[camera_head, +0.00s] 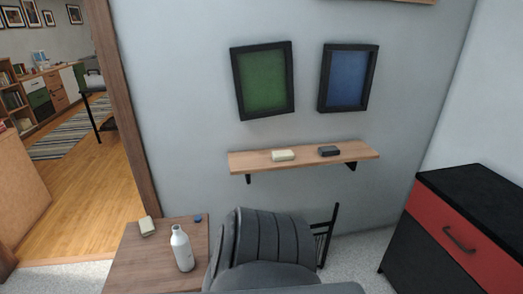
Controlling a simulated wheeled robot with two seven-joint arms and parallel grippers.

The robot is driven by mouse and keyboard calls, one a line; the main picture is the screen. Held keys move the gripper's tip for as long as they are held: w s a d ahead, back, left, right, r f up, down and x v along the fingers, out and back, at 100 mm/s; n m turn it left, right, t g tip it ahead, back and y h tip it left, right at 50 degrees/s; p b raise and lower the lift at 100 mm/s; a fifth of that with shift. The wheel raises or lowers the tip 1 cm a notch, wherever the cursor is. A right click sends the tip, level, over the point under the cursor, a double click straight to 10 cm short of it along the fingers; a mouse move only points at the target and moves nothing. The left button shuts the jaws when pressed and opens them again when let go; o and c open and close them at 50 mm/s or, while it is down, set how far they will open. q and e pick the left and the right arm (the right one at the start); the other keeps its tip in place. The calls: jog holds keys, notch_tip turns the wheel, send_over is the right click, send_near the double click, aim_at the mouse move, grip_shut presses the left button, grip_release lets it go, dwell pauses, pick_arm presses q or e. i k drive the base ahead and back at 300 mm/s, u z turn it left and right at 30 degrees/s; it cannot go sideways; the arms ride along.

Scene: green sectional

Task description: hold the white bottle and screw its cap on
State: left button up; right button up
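The white bottle (182,251) stands upright on the small wooden table (136,266) at the lower left. Its narrow neck points up, and no blue cap sits on it. A small blue cap-like piece (198,218) lies on the same table near its back right corner, behind and to the right of the bottle and apart from it. Neither of my grippers shows in the head view.
A pale block (147,226) lies at the table's back left. A dark grey chair (268,245) stands close on the table's right. A wall shelf (240,160) holds a cream block (283,155) and a dark block (329,151). A red-and-black cabinet (455,240) stands at right.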

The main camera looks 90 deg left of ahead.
aim_at(181, 246)
jog(key=u, duration=2.2)
